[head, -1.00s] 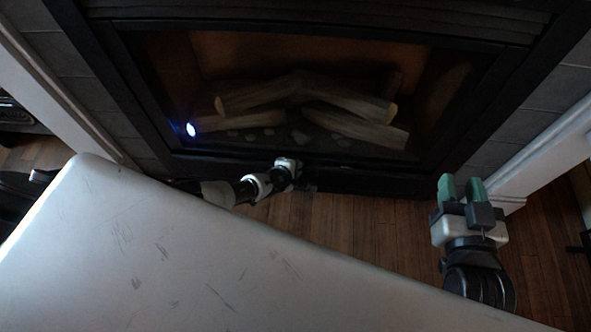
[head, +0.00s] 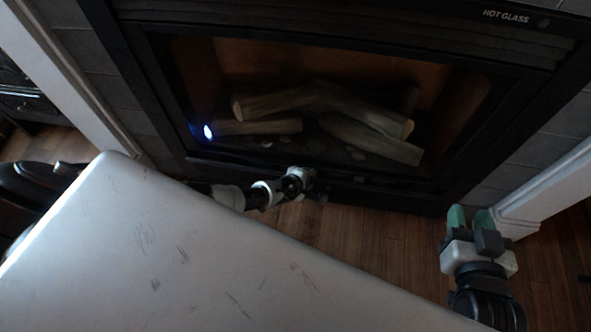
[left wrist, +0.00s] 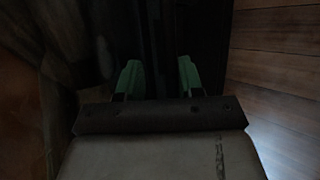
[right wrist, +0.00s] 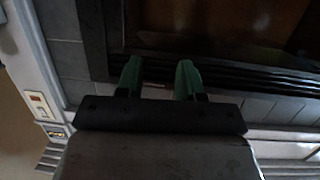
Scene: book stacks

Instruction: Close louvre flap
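The black fireplace (head: 175,110) is ahead in the head view, with dark slats (head: 345,32) above its glass. I cannot make out a separate louvre flap or how it stands. My left gripper (head: 325,183) is low at the fireplace's bottom edge, its fingers hard to see there. In the left wrist view its green fingers (left wrist: 158,70) are apart, with a dark upright-looking surface beyond and between them. Whether they touch it I cannot tell. My right gripper (head: 470,216) is open and empty, right of the fireplace's lower corner. In the right wrist view its fingers (right wrist: 160,72) point toward the black frame.
Wooden floor (head: 370,232) lies between the grippers. White trim (head: 545,190) stands close to my right gripper, and more white trim (head: 75,75) is at left. Logs (head: 370,137) and a bright blue-white light (head: 207,131) show behind the glass.

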